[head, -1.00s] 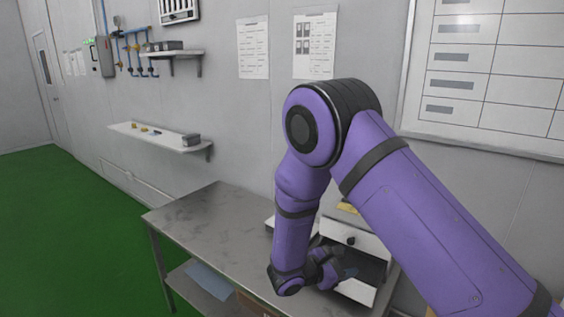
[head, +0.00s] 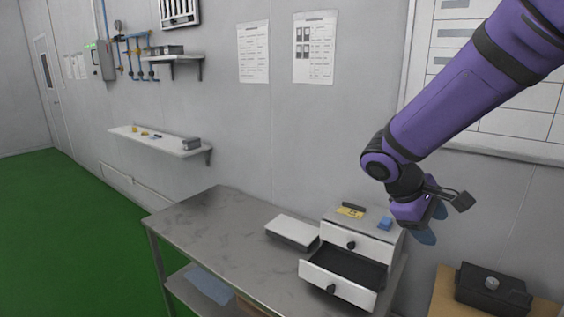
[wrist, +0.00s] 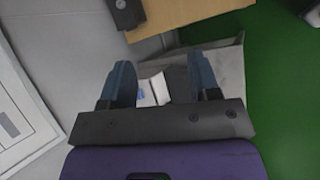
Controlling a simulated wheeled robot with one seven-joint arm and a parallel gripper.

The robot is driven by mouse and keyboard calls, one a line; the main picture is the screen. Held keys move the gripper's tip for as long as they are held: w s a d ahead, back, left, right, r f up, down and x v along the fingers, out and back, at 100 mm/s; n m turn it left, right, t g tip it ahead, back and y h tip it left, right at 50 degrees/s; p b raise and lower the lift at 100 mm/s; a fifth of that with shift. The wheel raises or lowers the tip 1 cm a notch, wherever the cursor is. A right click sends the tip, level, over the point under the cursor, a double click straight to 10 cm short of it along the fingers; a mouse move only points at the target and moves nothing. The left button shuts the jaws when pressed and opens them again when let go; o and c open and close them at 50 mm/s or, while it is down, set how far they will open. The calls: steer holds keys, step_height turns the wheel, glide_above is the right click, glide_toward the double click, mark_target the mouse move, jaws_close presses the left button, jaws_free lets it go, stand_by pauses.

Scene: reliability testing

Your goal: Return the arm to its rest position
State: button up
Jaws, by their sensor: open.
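My purple arm reaches in from the upper right in the head view. My gripper (head: 430,232) hangs in the air above and to the right of a small white drawer cabinet (head: 375,244). In the wrist view my gripper (wrist: 167,82) shows two blue fingers spread apart with nothing between them. The cabinet stands on a grey metal table (head: 215,235), and its lower drawer (head: 338,284) is pulled out and looks empty.
A white flat box (head: 292,231) lies left of the cabinet. A black case (head: 492,290) sits on a wooden surface (head: 446,287) at the lower right. A wall shelf (head: 160,141) holds small items. A whiteboard (head: 448,138) is behind my arm. Green floor is free at left.

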steer(key=s+r+m+t+y, duration=0.2)
steer(key=s+r+m+y, duration=0.1)
steer(key=s, duration=0.5)
steer(key=s+d+r+m+t+y, duration=0.1)
steer(key=s+r+m+t+y, duration=0.2)
steer(key=s+r, duration=0.5)
steer(key=shift+s+m+t+y, duration=0.3)
steer(key=shift+s+m+y, duration=0.5)
steer(key=shift+m, duration=0.1)
